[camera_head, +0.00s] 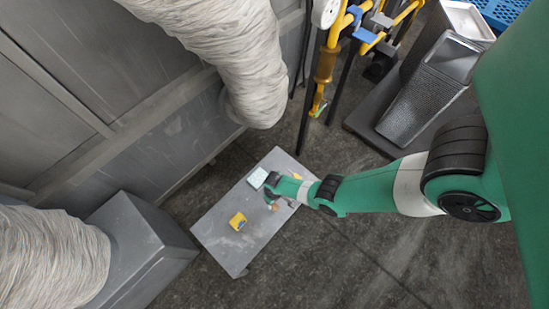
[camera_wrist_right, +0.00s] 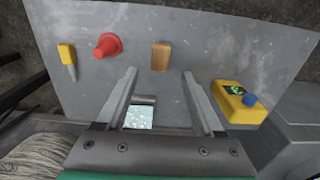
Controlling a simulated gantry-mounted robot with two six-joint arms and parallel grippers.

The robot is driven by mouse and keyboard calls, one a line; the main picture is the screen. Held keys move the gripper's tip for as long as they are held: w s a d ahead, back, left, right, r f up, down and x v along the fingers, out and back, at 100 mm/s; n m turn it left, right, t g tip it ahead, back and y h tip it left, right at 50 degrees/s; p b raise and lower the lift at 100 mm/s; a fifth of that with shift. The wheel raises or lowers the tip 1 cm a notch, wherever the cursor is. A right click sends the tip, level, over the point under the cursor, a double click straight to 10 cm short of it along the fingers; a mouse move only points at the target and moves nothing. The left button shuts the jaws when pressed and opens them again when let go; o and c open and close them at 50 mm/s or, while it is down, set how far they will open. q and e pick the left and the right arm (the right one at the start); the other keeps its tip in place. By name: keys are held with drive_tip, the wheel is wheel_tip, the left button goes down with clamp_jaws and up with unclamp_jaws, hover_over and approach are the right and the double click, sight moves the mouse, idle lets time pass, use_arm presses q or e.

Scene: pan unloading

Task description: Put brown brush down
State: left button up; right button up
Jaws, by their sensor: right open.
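A small brown block, which looks like the brown brush (camera_wrist_right: 160,56), sits on the grey table in the right wrist view. My right gripper (camera_wrist_right: 158,76) is open, and the brush stands just beyond its fingertips, apart from them. In the head view my right gripper (camera_head: 271,191) is over the far part of the table, and I cannot make out the brush there. My left gripper is in neither view.
A grey box (camera_head: 140,245) stands left of the table.

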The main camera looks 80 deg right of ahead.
use_arm(q)
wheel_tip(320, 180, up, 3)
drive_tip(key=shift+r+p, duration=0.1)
drive_tip(key=shift+p, duration=0.75)
use_arm(e)
wheel_tip(320, 180, up, 3)
drive_tip(key=shift+r, duration=0.1)
